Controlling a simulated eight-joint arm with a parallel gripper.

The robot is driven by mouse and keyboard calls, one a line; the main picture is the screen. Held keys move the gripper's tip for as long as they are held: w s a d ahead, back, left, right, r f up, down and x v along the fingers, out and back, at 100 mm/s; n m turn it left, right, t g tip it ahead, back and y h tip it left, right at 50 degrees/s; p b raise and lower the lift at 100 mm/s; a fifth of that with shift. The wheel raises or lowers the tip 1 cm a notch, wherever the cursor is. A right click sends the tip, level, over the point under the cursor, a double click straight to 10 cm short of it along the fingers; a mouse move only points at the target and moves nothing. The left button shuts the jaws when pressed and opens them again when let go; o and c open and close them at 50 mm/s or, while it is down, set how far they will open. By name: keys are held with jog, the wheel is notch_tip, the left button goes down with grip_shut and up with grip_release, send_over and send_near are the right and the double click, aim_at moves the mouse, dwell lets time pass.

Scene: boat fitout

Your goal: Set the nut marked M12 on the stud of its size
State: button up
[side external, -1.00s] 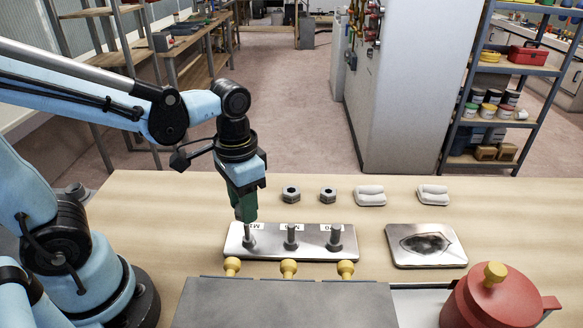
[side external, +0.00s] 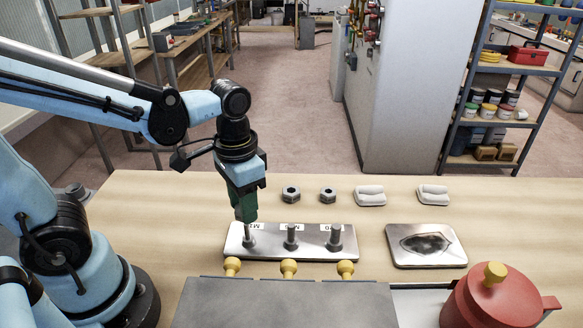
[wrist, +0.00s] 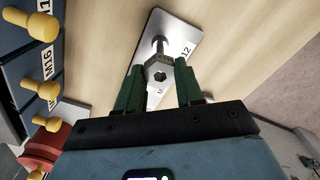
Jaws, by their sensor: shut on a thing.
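A metal plate (side external: 270,252) with three upright studs lies on the bench. My gripper (side external: 246,217) points down right over the leftmost stud (side external: 249,240). In the wrist view my gripper (wrist: 159,68) has its green fingers on either side of a grey hex nut (wrist: 157,68), shut on it. The nut's marking is too small to read surely. A stud (wrist: 160,46) beside a label ending in "12" (wrist: 186,50) shows just beyond the nut. The nut is hidden by the fingers in the side view, and whether it touches the stud cannot be told.
Two more hex nuts, one at left (side external: 291,194) and one at right (side external: 328,194), lie behind the plate. Two pale folded pads (side external: 370,196) lie right of them. A tray with a dark patch (side external: 427,245), a grey cabinet with yellow knobs (side external: 285,303) and a red pot (side external: 492,300) are nearby.

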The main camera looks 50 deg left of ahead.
jog(key=shift+f, duration=1.9)
dwell(0.4)
jog(key=o, duration=1.1)
jog(key=shift+r, duration=3.5)
